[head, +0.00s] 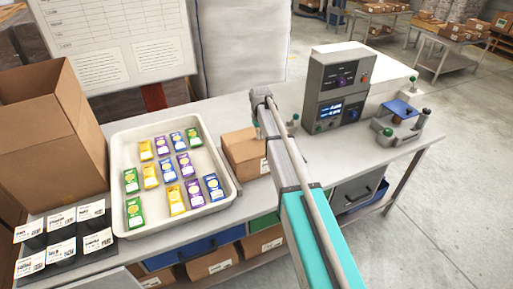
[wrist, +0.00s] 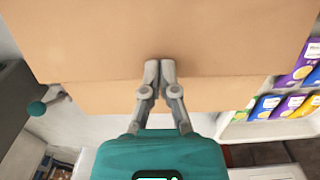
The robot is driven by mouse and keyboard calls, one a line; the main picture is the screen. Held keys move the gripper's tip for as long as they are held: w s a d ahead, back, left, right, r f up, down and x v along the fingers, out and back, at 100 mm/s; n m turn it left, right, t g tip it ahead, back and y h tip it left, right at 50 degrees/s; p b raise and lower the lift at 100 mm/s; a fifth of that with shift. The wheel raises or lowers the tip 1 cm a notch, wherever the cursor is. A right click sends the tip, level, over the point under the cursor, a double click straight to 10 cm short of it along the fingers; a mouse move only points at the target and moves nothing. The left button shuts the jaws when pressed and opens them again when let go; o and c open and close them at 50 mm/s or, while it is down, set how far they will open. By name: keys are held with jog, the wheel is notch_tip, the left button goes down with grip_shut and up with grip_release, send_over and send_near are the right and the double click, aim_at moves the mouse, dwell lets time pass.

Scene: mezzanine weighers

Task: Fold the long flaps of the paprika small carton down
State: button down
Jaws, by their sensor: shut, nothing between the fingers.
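The small carton (head: 240,155) stands on the bench right of the white tray, with its top looking flat and closed in the head view. A white label is on its right side, too small to read. In the wrist view the carton's cardboard (wrist: 90,35) fills the upper part, with a seam across it. My gripper (wrist: 160,66) is shut and empty, its fingertips together over the cardboard close to the seam. I cannot tell whether they touch it. In the head view my arm hides the carton's right part and the fingertips.
A white tray (head: 226,194) holds several coloured packets. A tall open brown carton (head: 40,135) stands at the left, behind black label holders (head: 62,254). A grey weighing unit (head: 337,85) and a small blue-topped device (head: 402,112) are on the right. The bench front right is clear.

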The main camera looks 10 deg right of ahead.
jog(key=shift+f+b, duration=1)
jog(key=shift+r, duration=0.15)
notch_tip(320, 180, up, 9)
jog(key=p, duration=0.9)
jog(key=shift+s, duration=0.2)
jog(key=s+d+f+m+b, duration=0.1)
jog(key=s+d+f+b, duration=0.1)
jog(key=s, duration=0.8)
jog(key=s+d+f+m+b, duration=0.1)
jog(key=s+d+f+b, duration=0.1)
jog(key=s, duration=0.9)
jog(key=s+d+f+m+b, duration=0.1)
jog(key=s+d+f+b, duration=0.1)
jog(key=s, duration=0.8)
jog(key=shift+s+m, duration=0.3)
jog(key=shift+a+f, duration=0.1)
dwell(1.8)
